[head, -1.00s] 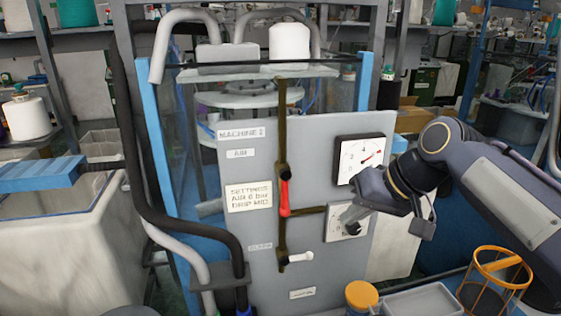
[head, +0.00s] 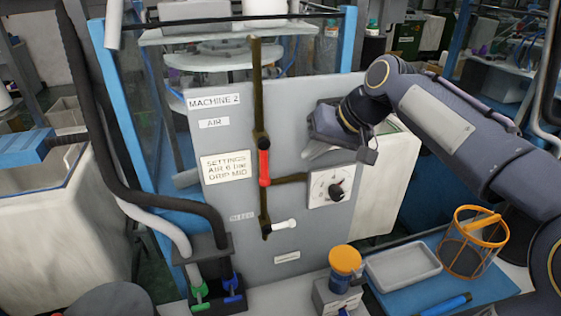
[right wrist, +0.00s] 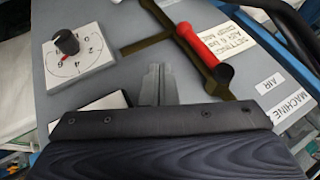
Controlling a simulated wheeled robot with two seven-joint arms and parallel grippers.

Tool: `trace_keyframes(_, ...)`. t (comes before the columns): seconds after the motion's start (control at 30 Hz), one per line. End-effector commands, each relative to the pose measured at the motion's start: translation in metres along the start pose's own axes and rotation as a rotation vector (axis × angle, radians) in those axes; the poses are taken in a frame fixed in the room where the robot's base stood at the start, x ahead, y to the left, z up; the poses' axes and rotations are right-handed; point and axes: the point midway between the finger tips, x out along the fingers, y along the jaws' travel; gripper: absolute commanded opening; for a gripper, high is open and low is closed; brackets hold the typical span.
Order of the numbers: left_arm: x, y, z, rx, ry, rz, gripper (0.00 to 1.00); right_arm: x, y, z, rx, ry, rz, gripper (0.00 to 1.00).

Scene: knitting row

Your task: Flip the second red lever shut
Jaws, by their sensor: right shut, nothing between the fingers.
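One red lever (head: 264,168) shows on the grey panel (head: 300,240) labelled MACHINE 2. It hangs down in line with the dark vertical pipe (head: 257,95), below a black joint. The red lever also shows in the right wrist view (right wrist: 197,42), lying along the pipe and apart from my fingers. My right gripper (head: 312,153) is in front of the panel, to the right of the lever. In the right wrist view its two fingers (right wrist: 158,82) are together with nothing between them. My left gripper is out of view.
A dial with a black knob (head: 336,191) sits below my right gripper. A white handle (head: 285,224) is lower on the pipe. Green (head: 199,293) and blue (head: 232,285) valve handles stand at bottom left. An orange-lidded jar (head: 345,265), a tray (head: 403,268) and an orange-rimmed basket (head: 472,245) stand at right.

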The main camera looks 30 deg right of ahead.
Motion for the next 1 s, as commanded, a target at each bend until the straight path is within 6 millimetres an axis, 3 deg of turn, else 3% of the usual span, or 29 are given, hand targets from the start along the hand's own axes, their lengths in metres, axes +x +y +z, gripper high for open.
trace_keyframes(0.27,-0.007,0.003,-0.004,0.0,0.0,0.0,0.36,0.057,-0.003,0.0,0.0,-0.005,0.0,0.0)
trace_keyframes(0.53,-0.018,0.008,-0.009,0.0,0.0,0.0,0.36,0.07,-0.033,0.0,-0.001,-0.001,0.0,0.0)
trace_keyframes(1.0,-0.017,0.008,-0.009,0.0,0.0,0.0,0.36,0.073,-0.035,0.0,0.002,0.001,-0.002,0.0)
